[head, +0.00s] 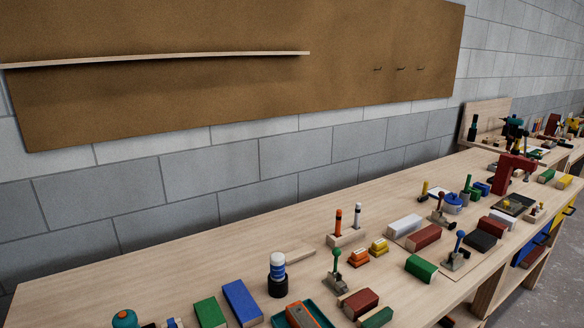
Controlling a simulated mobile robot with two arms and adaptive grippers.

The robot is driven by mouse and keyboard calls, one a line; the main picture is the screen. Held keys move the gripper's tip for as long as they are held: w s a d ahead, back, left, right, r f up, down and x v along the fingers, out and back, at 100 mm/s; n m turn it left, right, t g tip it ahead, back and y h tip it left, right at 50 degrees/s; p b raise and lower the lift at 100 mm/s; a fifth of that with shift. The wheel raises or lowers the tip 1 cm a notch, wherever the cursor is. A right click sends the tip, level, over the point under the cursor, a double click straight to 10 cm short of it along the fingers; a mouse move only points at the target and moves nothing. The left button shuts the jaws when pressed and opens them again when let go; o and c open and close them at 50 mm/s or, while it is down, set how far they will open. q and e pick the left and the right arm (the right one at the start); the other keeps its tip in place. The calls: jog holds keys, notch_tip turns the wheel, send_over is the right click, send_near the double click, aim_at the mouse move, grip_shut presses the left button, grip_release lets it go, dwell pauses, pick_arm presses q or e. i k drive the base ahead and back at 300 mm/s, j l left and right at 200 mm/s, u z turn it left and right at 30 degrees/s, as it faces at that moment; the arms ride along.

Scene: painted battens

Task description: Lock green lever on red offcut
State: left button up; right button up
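The green lever (336,262) stands upright on a grey metal toggle clamp (336,283) near the bench's front. A dark red offcut (360,303) lies just in front and to the right of this clamp. From this view I cannot tell whether the clamp's arm touches the offcut. The lever's raised knob is clear of other things. Neither of my grippers can be made out in the head view.
A green block (421,267) lies right of the clamp, and a second clamp with a blue-knobbed lever (460,243) stands farther right. Orange and yellow pieces (359,257) are behind. A blue block (242,302) lies left. The bench (130,275) is clear at the back left.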

aim_at(336, 252)
jog(key=l, duration=0.85)
jog(key=i+l+z, duration=0.1)
jog(key=l, duration=0.8)
